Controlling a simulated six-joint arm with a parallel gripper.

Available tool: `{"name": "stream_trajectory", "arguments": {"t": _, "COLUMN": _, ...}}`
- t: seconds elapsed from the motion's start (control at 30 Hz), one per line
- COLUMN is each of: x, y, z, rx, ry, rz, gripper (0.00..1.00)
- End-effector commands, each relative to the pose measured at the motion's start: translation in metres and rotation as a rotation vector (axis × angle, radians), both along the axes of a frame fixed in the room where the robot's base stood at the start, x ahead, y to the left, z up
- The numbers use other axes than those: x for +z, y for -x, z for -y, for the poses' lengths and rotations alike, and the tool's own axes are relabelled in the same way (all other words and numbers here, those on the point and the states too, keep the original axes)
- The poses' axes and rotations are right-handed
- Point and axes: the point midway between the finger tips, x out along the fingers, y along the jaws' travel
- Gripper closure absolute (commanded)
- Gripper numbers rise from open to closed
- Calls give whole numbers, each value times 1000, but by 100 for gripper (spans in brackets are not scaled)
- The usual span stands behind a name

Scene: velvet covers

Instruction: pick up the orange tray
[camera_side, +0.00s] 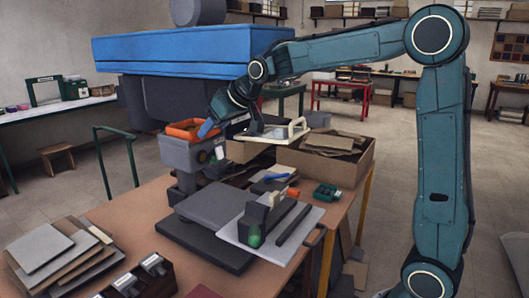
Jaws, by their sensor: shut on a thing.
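The orange tray (181,130) is a small, shallow tray with a raised rim. It appears at the top of a grey box-like stand (178,155) at the back of the brown table. My gripper (207,129) reaches down from the upper right and is shut on the tray's right side. A blue fingertip shows against the rim; the other finger is hard to make out. I cannot tell whether the tray rests on the stand or is slightly above it.
A cardboard box (346,170) of brown sheets stands right of the stand, beside a pale handled frame (275,133). A large blue block (180,50) hangs above the tray.

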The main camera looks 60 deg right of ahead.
Motion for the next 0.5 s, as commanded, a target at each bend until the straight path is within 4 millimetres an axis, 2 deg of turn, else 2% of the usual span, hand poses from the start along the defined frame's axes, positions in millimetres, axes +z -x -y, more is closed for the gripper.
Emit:
{"name": "stream_trajectory", "arguments": {"t": 0.27, "x": 15, "y": -1, "z": 0, "rx": 0, "ry": 0, "rz": 5, "gripper": 83}}
{"name": "stream_trajectory", "arguments": {"t": 0.5, "x": 16, "y": 23, "z": 0, "rx": -1, "ry": -1, "rz": 3, "gripper": 83}}
